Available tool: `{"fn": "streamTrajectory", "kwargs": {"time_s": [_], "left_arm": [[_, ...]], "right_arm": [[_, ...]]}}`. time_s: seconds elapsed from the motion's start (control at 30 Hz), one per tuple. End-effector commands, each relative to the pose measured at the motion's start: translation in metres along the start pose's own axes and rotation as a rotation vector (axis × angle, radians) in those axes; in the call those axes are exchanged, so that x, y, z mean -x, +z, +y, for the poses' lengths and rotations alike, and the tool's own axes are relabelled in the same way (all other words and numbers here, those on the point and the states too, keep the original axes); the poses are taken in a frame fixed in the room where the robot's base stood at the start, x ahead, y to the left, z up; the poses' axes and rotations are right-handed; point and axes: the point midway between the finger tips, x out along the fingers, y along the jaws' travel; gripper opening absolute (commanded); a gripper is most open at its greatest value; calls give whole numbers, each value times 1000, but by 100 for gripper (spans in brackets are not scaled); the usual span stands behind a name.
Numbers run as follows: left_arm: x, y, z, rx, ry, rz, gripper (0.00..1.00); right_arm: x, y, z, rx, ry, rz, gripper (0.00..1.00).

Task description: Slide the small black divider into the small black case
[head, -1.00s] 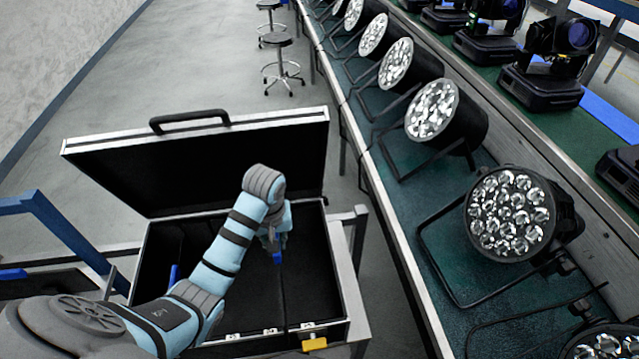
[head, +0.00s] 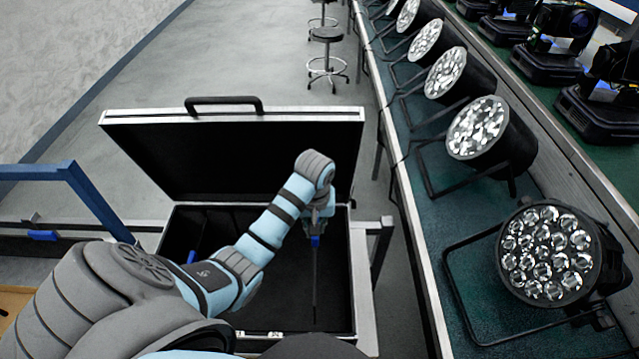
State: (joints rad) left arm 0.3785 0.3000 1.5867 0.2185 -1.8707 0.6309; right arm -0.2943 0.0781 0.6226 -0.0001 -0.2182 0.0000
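The small black case (head: 362,290) stands open at the middle, its lid (head: 325,114) raised at the back. My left arm reaches over its left part. My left gripper (head: 315,241) points down inside the case, right of its middle, its narrow blue tip at the far end of a thin dark strip. This strip, the small black divider (head: 315,290), shows nearly edge-on and runs toward the front wall. The gripper looks shut on it, though the wrist partly hides the fingers. I cannot tell how deep the divider sits. My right gripper is not in view.
A small blue piece (head: 191,257) shows inside the case at left. A long bench (head: 425,240) with several par cans (head: 545,250) runs along the right. A blue rail (head: 95,195) stands at left. Stools (head: 327,60) stand behind on clear floor.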

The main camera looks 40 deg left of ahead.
Motion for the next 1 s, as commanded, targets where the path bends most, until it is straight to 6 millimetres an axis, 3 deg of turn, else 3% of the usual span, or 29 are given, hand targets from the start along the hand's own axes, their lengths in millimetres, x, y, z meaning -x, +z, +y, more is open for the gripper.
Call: {"fn": "streamTrajectory", "kwargs": {"time_s": [0.2,0.5,1.0], "left_arm": [[-22,4,0,-1,-1,-2,0],[-54,8,2,-4,0,-2,0],[-109,14,2,-4,0,-1,0]], "right_arm": [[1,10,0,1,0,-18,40],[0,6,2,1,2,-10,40],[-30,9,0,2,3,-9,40]]}}
